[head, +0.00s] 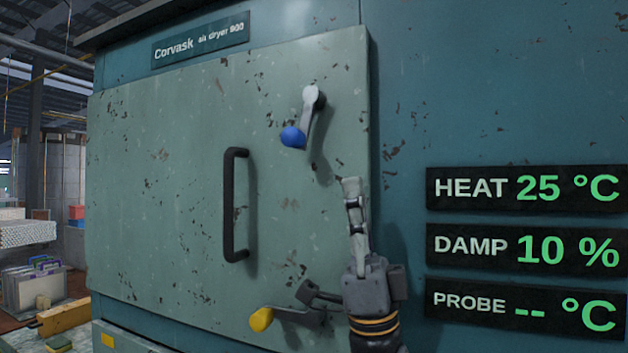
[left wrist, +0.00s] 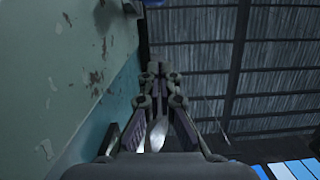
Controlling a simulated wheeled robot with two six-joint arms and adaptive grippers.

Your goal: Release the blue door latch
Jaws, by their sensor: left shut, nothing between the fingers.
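The blue door latch (head: 292,137) has a pale metal lever with a blue knob. It sits on the upper right of the pale green dryer door (head: 180,120), its lever angled down and slightly left from its pivot. My left gripper (head: 350,183) points up in front of the door's right edge, below and right of the blue knob and apart from it. Its fingers are shut and empty. The left wrist view also shows the fingers together (left wrist: 160,70), with a blue patch cut off at the top edge that may be the knob. My right gripper is not in view.
A black door handle (head: 232,205) stands out at the door's middle. A second latch with a yellow knob (head: 261,319) is low on the door, partly behind my gripper. Readout panels (head: 526,247) are at right. Shelves and crates stand at far left.

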